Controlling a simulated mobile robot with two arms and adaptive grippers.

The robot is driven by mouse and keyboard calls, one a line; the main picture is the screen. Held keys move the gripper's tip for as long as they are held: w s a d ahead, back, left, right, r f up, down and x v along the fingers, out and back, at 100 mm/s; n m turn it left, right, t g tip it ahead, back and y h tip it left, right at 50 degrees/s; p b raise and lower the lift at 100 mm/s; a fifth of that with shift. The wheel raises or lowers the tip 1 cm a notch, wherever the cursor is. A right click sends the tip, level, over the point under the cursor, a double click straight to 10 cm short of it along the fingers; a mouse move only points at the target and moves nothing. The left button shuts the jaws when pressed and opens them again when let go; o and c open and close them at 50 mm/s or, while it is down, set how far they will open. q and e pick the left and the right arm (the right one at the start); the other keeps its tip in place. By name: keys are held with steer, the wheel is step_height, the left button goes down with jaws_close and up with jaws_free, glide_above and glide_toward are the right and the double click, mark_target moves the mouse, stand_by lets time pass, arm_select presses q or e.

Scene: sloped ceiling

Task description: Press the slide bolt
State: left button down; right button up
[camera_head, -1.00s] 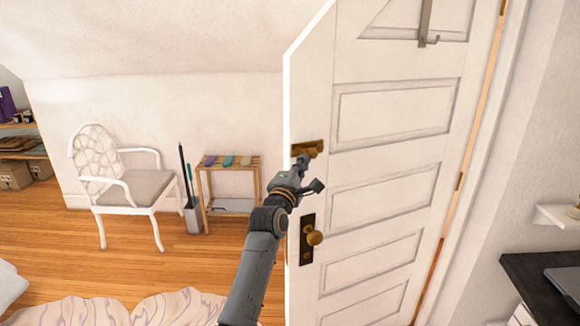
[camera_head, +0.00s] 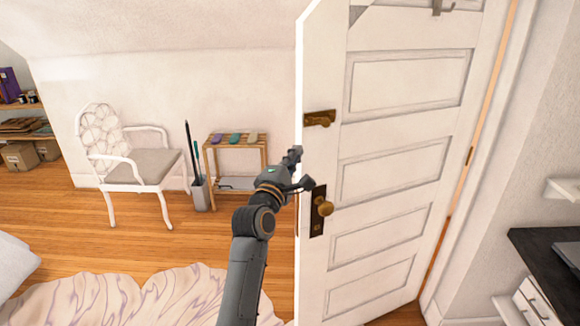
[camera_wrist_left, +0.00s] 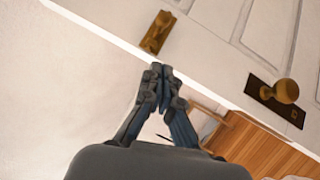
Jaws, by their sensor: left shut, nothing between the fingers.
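The brass slide bolt (camera_head: 319,118) is mounted near the free edge of the white door (camera_head: 405,110), above the knob. It also shows in the left wrist view (camera_wrist_left: 158,32), just beyond my fingertips. My left gripper (camera_head: 295,153) is shut and empty beside the door's free edge, below and a little left of the bolt. In the left wrist view its closed fingertips (camera_wrist_left: 161,70) point toward the bolt, with a gap between them. My right gripper is not in view.
A brass knob on a dark plate (camera_head: 324,208) sits below the bolt. The door stands open. A white chair (camera_head: 140,165) and a small wooden rack (camera_head: 236,142) are by the left wall. A dark-topped desk (camera_head: 545,260) is at right.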

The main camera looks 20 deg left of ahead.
arm_select(q)
steer(key=s+d+f+m+g, duration=0.1)
steer(key=s+f+m+g, duration=0.15)
steer(key=f, duration=1.25)
steer(key=s+d+f+m+g, duration=0.1)
steer(key=s+f+m+g, duration=0.2)
steer(key=f, duration=1.3)
steer(key=s+f+m+g, duration=0.25)
steer(key=s+f, duration=0.35)
steer(key=f, duration=0.5)
steer(key=s+f+m+g, duration=0.25)
steer(key=s+f, duration=0.35)
steer(key=f, duration=0.5)
steer(key=s+a+f+m+g+b, duration=0.15)
steer(key=s+f+m+g, duration=0.35)
steer(key=s+f, duration=1.3)
steer(key=s+a+f+m+g, duration=0.1)
steer(key=s+a+f+m, duration=0.1)
steer(key=s, duration=1.2)
steer(key=s+a+f+m+g+y, duration=0.1)
steer(key=s+f+m, duration=0.3)
steer(key=s, duration=1)
steer(key=shift+s+a+g, duration=0.15)
steer(key=shift+a+g, duration=0.6)
steer(key=shift+a, duration=0.05)
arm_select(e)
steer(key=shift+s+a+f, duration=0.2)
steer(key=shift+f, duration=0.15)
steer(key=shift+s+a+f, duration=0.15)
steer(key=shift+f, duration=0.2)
